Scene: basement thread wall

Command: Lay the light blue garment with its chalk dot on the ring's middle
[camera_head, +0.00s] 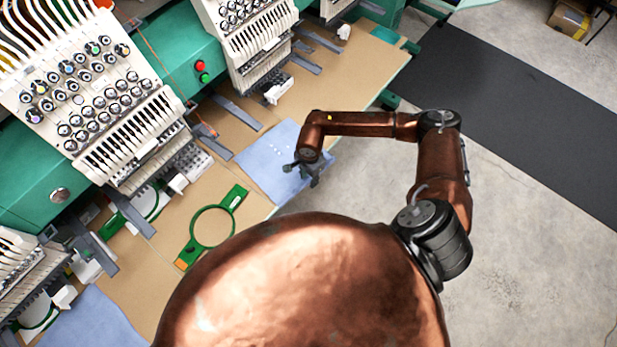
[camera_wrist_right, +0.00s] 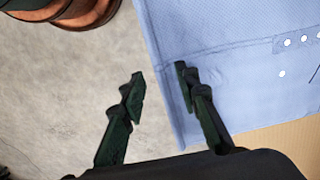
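The light blue garment (camera_head: 258,166) lies flat on the tan table by its front edge; it also shows in the wrist view (camera_wrist_right: 225,30). Several small white dots (camera_wrist_right: 282,73) mark it, and I cannot tell which is the chalk dot. My right gripper (camera_head: 308,176) is at the garment's right edge. In the wrist view the right gripper (camera_wrist_right: 160,85) has its fingers apart, one over the floor and one over the garment, with the edge between them. The green ring (camera_head: 190,236) lies on the table left of the garment, empty. My left gripper is not in view.
Embroidery machines with needle heads (camera_head: 120,95) and grey arms (camera_head: 238,110) line the table's back. A second light blue cloth (camera_head: 90,322) lies at the lower left. Open concrete floor (camera_head: 535,250) lies to the right.

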